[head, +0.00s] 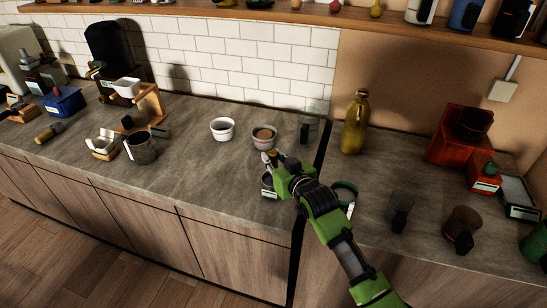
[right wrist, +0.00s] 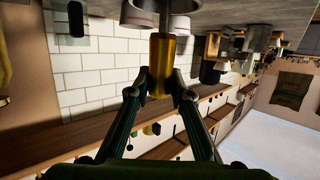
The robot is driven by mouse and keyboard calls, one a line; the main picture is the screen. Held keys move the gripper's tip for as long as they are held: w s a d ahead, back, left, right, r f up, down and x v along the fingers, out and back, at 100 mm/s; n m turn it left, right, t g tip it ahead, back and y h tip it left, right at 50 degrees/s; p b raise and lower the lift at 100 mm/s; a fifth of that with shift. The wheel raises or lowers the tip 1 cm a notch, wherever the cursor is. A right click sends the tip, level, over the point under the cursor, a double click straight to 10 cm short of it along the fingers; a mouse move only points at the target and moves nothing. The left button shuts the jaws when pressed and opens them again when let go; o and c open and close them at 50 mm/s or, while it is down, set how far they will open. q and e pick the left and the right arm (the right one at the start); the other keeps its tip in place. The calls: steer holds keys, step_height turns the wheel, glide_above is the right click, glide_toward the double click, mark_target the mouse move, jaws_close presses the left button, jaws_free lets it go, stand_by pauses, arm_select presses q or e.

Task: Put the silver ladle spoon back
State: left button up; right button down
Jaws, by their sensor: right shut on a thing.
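My right gripper (head: 273,160) reaches in from the lower right over the counter, just in front of a white bowl with brown contents (head: 264,134). It is shut on a gold-coloured cylindrical piece (right wrist: 161,62), which stands between its fingertips in the right wrist view. The far end of this piece is close to a pale round vessel (right wrist: 150,12); I cannot tell whether they touch. My left gripper is not in view.
A second white bowl (head: 222,128) stands left of the gripper. A small dark labelled cup (head: 268,188) is just below it. A gold bottle (head: 355,122) and a red grinder (head: 458,138) stand to the right. The counter's middle left (head: 190,165) is clear.

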steer(key=shift+f, duration=0.4)
steer(key=c, duration=1.7)
jaws_free()
steer(key=shift+s, duration=0.1)
steer(key=v, duration=1.2)
